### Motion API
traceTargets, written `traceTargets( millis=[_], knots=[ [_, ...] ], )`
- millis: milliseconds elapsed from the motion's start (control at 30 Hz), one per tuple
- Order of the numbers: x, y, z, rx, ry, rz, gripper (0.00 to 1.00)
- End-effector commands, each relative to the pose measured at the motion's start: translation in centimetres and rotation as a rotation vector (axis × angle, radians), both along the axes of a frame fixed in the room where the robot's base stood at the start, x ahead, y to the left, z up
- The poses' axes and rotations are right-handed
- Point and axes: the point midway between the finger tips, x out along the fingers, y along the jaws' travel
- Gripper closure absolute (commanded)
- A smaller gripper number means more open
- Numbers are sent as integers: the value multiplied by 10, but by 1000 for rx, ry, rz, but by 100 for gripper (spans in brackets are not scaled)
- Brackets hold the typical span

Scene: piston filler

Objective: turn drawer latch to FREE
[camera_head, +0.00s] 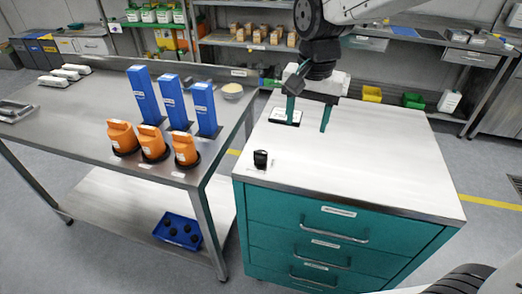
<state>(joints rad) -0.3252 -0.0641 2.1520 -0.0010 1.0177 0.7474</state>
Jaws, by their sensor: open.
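The drawer latch (260,158) is a small black knob on a white label plate, standing on the left part of the teal cabinet's pale top (390,171). Its pointing direction and lettering are too small to read. Below the top, the teal drawer fronts (332,222) with metal handles are shut. My gripper (308,117) hangs over the back left of the cabinet top, with two teal fingers pointing down and apart. It is open and empty, above and to the right of the latch, not touching it.
A dark-framed plate (285,116) lies behind my gripper. On the steel table (85,130) at left stand three blue columns (171,100) and three orange parts (152,142). A blue tray (178,231) sits on its lower shelf. The cabinet top's right side is clear.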

Motion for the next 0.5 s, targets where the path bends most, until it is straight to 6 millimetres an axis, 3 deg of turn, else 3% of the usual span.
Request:
traceTargets(
  millis=[33, 200, 333, 500],
  knots=[
    [15, 19, -14, -3, 15, -25, 43],
    [48, 69, -50, -6, 30, -125, 43],
    [59, 90, -67, -7, 34, -170, 43],
    [63, 97, -83, -8, 37, -190, 43]
  ],
)
